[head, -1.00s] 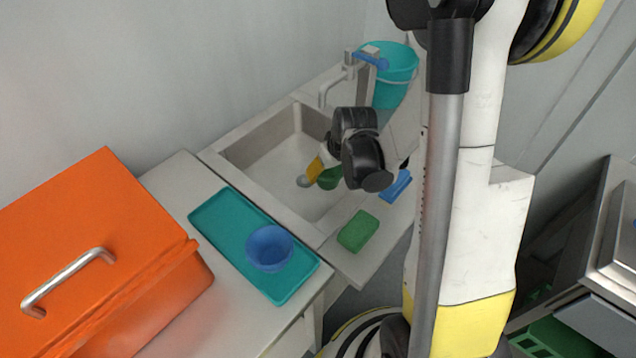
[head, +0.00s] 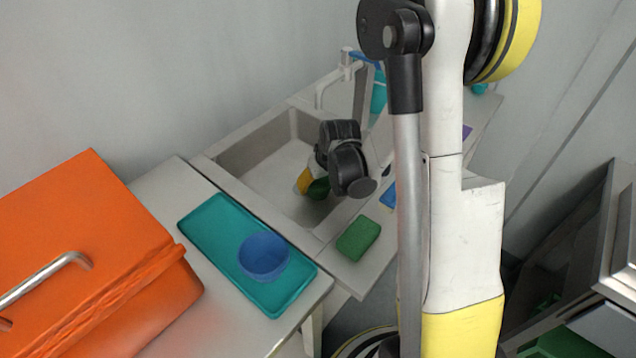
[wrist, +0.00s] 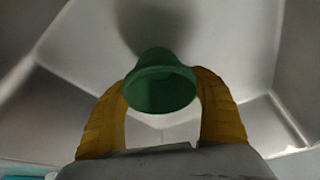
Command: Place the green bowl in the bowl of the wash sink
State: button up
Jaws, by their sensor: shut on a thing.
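The green bowl (wrist: 160,82) is between the two yellow fingers of my gripper (wrist: 163,100) in the wrist view, which are shut on it. Its rim faces the wrist camera. In the head view the green bowl (head: 318,189) shows partly below my gripper (head: 309,184), mostly hidden by the dark wrist. The wash sink (head: 232,162) is a grey rectangular basin, and the bowl is held over or inside it. The wrist view shows sink walls (wrist: 65,40) around the bowl. Whether the bowl touches the sink floor I cannot tell.
A teal tray (head: 205,220) holding a blue bowl (head: 263,257) lies left of the sink. A green sponge (head: 357,238) lies on the front rim. The tap (head: 335,82) stands behind the sink. A large orange box (head: 85,230) is at the left.

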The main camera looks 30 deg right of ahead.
jog(key=shift+f, duration=0.15)
jog(key=o, duration=1.5)
jog(key=p+v, duration=0.6)
jog(key=v, duration=0.6)
jog(key=s+a+r+t, duration=0.1)
jog(key=s+a+r, duration=0.2)
jog(key=s+r, duration=0.1)
jog(key=s+a+r+t, duration=0.1)
jog(key=s+a+r, duration=0.3)
jog(key=s+r, duration=0.1)
jog(key=s+a+r, duration=0.4)
jog(key=s+r, duration=0.1)
jog(key=r, duration=0.1)
jog(key=shift+s+r+t+b, duration=0.15)
jog(key=shift+s+t+b, duration=0.15)
jog(key=shift+t, duration=0.1)
jog(key=shift+w, duration=0.1)
